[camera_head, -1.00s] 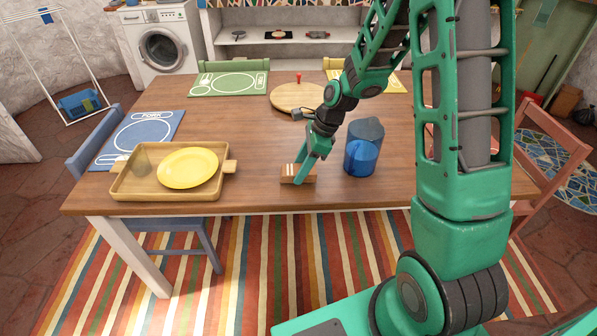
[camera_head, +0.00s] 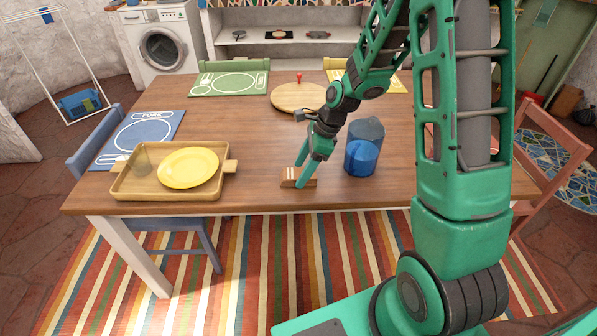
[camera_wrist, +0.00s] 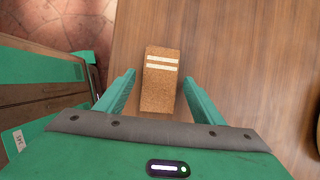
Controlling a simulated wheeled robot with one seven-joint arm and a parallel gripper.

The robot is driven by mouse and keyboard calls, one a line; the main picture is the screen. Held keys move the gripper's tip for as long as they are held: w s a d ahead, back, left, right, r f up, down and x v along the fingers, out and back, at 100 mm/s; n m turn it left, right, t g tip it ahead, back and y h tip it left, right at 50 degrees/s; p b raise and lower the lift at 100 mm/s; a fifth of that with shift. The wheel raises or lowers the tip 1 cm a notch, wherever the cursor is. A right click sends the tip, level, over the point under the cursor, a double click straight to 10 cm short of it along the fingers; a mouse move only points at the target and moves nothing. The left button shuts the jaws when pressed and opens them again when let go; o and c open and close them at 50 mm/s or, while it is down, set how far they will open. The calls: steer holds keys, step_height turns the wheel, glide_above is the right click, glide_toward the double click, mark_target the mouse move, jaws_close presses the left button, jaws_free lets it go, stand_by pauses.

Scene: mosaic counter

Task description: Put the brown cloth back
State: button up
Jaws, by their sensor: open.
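The brown cloth (camera_head: 290,177) is a small folded block with pale stripes on the wooden table, near its front edge. In the wrist view the brown cloth (camera_wrist: 160,82) lies between and just ahead of my fingers, with two white stripes across its far part. My gripper (camera_head: 301,176) is open, its fingers pointing down at the cloth from above. In the wrist view my gripper (camera_wrist: 160,88) has one finger on each side of the cloth, with gaps showing between fingers and cloth.
A blue see-through container (camera_head: 361,158) stands just right of my gripper. A wooden tray (camera_head: 120,185) holding a yellow plate (camera_head: 188,168) and a cup (camera_head: 141,160) is on the left. A round board (camera_head: 297,97) with a red knob and placemats lie farther back. The table middle (camera_head: 235,130) is clear.

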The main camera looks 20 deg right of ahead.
steer(key=v, duration=1)
steer(key=s+d+r+n+h, duration=0.1)
steer(key=s+d+n, duration=0.3)
steer(key=s, duration=0.6)
steer(key=s+d+r+n+g+h, duration=0.1)
steer(key=s+d+r+n, duration=0.3)
steer(key=s, duration=0.6)
steer(key=s+d+r+n+h, duration=0.2)
steer(key=s+d+r+n, duration=0.1)
steer(key=s+n, duration=0.4)
steer(key=s+d, duration=0.1)
steer(key=s, duration=0.2)
steer(key=shift+d+g, duration=0.2)
steer(key=shift+g, duration=0.1)
steer(key=shift+w, duration=0.1)
